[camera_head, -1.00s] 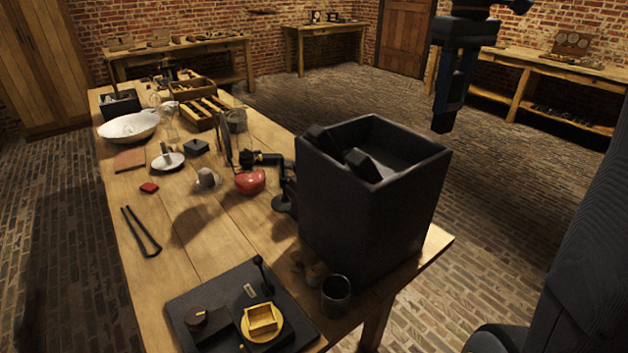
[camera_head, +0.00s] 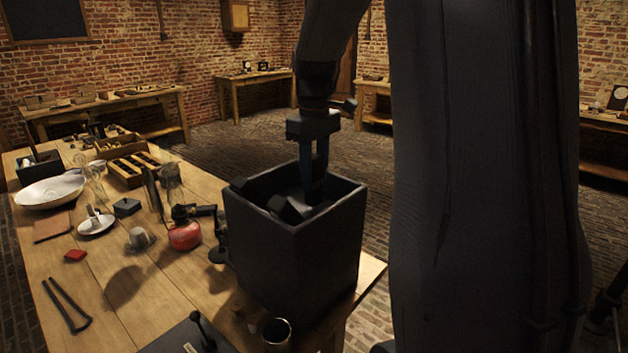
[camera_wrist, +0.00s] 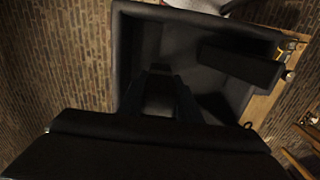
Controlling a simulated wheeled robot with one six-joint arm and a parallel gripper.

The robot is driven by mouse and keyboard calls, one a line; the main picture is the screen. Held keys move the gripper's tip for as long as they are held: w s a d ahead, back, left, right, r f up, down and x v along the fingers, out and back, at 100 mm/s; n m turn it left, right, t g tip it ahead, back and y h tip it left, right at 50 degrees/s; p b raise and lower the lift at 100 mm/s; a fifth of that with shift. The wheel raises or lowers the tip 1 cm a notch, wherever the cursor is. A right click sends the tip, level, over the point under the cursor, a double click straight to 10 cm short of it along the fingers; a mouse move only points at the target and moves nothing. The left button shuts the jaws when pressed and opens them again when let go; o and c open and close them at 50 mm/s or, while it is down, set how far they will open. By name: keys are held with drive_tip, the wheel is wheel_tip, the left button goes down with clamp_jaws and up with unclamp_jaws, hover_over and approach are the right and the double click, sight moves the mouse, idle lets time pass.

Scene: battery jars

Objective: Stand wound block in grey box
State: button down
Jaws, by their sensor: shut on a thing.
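The grey box (camera_head: 297,248) is a tall, dark, open-topped box on the table's near right corner; its rim also shows in the wrist view (camera_wrist: 122,50). My gripper (camera_head: 314,192) points down into its mouth, fingers partly hidden by the front wall. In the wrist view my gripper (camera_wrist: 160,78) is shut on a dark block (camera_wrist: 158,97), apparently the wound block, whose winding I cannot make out. Other dark blocks lean inside the box: one at the front (camera_head: 286,208), which may be the one in the wrist view (camera_wrist: 240,62), and one at the left (camera_head: 241,186).
A metal cup (camera_head: 277,333) stands close before the box. A black stand (camera_head: 218,250) and a red round vessel (camera_head: 185,236) are at its left. Tongs (camera_head: 66,305) lie farther left. Open floor lies behind the box.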

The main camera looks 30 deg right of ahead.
drive_tip(key=shift+f, duration=0.85)
drive_tip(key=shift+f, duration=0.1)
drive_tip(key=c, duration=1.3)
unclamp_jaws()
wheel_tip(320, 180, up, 12)
drive_tip(key=shift+r+b, duration=0.15)
drive_tip(key=shift+b, duration=1.1)
